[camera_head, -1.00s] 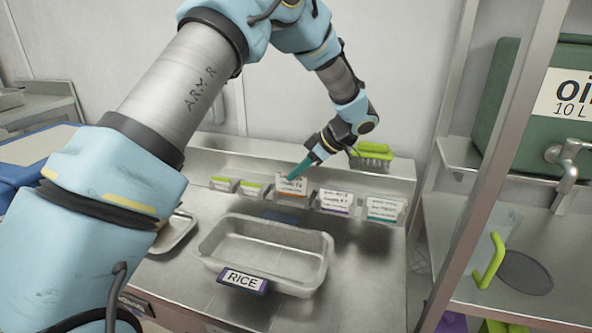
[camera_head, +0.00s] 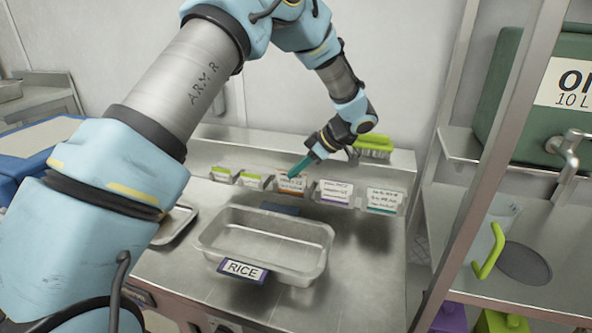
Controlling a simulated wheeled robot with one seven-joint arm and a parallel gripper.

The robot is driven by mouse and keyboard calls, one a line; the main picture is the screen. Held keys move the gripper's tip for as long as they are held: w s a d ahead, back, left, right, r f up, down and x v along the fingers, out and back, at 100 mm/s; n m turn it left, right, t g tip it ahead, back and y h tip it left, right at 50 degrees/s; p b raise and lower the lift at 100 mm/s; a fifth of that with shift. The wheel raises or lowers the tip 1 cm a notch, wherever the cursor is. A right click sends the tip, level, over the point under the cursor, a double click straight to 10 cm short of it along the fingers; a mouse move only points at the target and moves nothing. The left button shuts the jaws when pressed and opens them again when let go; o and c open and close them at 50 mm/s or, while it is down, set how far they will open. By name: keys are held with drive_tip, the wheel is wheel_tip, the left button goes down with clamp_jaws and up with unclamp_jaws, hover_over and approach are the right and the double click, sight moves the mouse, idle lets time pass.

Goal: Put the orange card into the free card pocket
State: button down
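The orange card (camera_head: 291,185), white with print and an orange lower edge, stands in the row on the metal ledge, between the green-edged cards and the purple-edged card. My gripper (camera_head: 293,175), with teal fingers, comes down from the upper right, its tips at the top of the orange card. I cannot tell at this size whether the fingers are shut on it. To the left are two green-edged cards (camera_head: 251,181); to the right are a purple-edged card (camera_head: 335,193) and a teal-edged card (camera_head: 384,200). I cannot make out an empty pocket.
A metal tray labelled RICE (camera_head: 316,262) stands on the counter in front of the cards. A shelf post (camera_head: 478,190) and a green oil container (camera_head: 520,125) are at the right.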

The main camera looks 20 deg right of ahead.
drive_tip(key=shift+f, duration=0.15)
drive_tip(key=c, duration=0.5)
unclamp_jaws()
idle(0.4)
drive_tip(key=shift+p+v, duration=0.35)
drive_tip(key=shift+v, duration=3.15)
